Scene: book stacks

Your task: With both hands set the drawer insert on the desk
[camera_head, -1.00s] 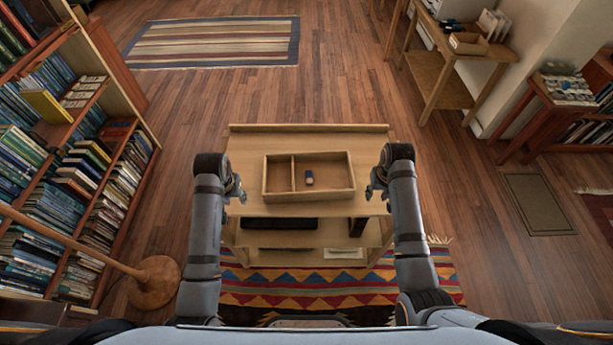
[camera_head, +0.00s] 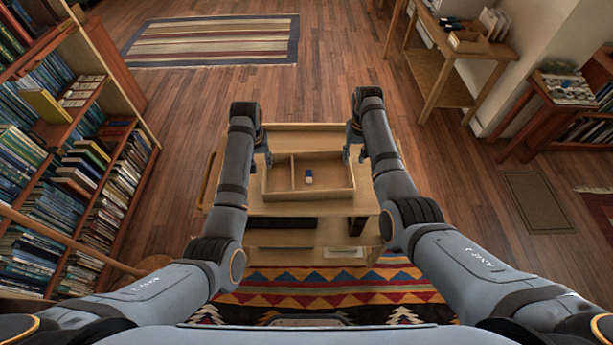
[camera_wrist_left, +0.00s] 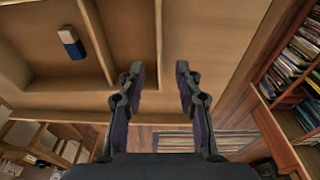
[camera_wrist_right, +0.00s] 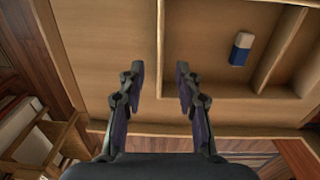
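The drawer insert (camera_head: 309,191) is a shallow wooden tray with a divider, lying on a low wooden table (camera_head: 310,208). A blue-and-white block (camera_head: 309,176) lies in its larger right compartment. My left gripper (camera_head: 267,160) is at the insert's left side, toward the far end. In the left wrist view my left gripper (camera_wrist_left: 157,72) is open, with the left wall (camera_wrist_left: 159,40) between its fingers. My right gripper (camera_head: 349,155) is at the far right side. In the right wrist view it is open (camera_wrist_right: 158,72), with the right wall (camera_wrist_right: 160,45) between its fingers. Contact cannot be told.
A bookcase (camera_head: 80,150) stands at the left. A side table (camera_head: 465,50) and a small red-brown table (camera_head: 555,105) stand at the right. A patterned rug (camera_head: 320,283) lies under the low table's near side.

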